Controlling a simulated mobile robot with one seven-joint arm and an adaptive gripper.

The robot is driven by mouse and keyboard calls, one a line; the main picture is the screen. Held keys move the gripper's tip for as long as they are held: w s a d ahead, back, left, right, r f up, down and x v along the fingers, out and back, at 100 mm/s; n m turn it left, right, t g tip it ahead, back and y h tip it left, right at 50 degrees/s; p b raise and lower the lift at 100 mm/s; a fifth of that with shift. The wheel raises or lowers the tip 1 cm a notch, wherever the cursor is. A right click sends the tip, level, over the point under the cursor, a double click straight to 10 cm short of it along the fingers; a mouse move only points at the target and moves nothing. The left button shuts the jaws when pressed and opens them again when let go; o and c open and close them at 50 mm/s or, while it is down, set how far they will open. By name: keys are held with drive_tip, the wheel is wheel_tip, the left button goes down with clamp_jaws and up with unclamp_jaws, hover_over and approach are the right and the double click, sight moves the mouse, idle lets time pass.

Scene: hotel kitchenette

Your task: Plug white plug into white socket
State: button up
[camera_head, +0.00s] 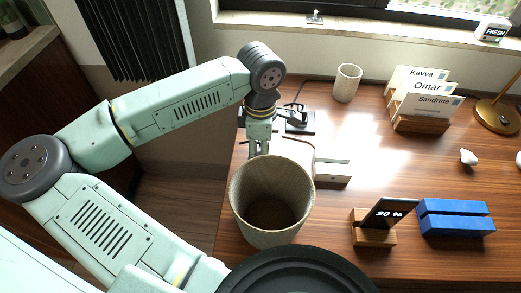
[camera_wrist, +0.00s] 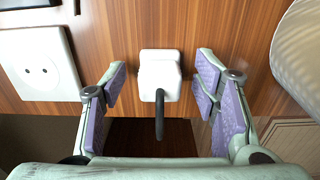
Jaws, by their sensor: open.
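The white plug (camera_wrist: 160,70) lies on the wooden desk in the wrist view, its black cable running toward the bottom of the picture. In the head view my gripper (camera_head: 259,151) points down at the desk's left edge, behind the basket. I cannot make out the plug there.
A tan basket (camera_head: 251,230) stands close in front of my gripper. A white cup (camera_head: 347,83), name card holder (camera_head: 420,125), phone stand (camera_head: 373,238) and blue block (camera_head: 455,226) are on the desk (camera_head: 400,165). The desk's middle is mostly clear.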

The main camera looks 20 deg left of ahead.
drive_tip(key=shift+c, duration=0.2)
drive_tip(key=c, duration=1.1)
drive_tip(key=shift+r, duration=0.15)
